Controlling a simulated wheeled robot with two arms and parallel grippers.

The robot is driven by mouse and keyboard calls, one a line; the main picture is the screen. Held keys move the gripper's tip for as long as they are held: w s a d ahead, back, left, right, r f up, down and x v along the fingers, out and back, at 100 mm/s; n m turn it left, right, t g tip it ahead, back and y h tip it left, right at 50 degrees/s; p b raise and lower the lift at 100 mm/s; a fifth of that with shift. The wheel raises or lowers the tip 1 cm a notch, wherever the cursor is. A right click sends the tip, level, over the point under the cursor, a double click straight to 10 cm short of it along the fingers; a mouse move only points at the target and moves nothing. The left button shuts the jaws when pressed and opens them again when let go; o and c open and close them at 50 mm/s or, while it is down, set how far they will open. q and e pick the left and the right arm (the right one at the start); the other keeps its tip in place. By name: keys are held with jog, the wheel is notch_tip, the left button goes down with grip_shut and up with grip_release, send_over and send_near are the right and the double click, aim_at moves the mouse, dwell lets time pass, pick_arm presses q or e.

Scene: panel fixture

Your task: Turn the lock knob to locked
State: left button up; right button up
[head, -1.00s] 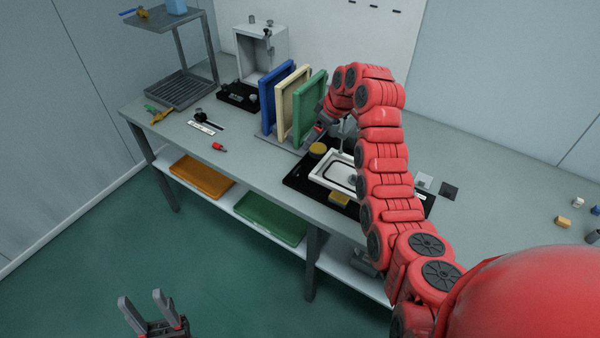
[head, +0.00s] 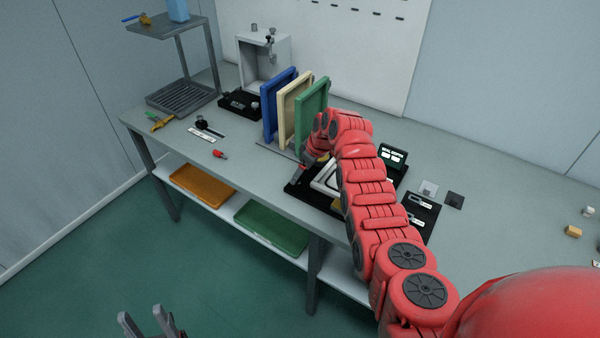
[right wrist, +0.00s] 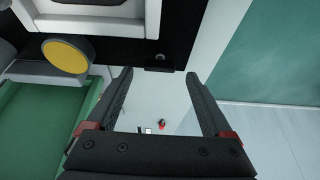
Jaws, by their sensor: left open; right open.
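A black knob (head: 202,121) stands on the table beside a white label strip (head: 201,135); I cannot tell if it is the lock knob or read its setting. My right gripper (right wrist: 160,90) is open and empty, its fingers apart above the table by the black board (right wrist: 180,40). A round yellow-topped knob (right wrist: 68,56) is up and left of its fingers in the right wrist view. In the head view, my right arm hides most of that gripper and part of the board (head: 296,189). My left gripper (head: 148,318) is open and empty, low at the front left.
Blue (head: 279,105), cream (head: 294,112) and green (head: 311,110) panels stand upright close behind the right gripper. A white open box (head: 263,58) stands at the back. A red-tipped tool (head: 219,154) lies near the front edge.

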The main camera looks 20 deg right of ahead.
jog(key=shift+x, duration=1.15)
jog(key=shift+c, duration=0.2)
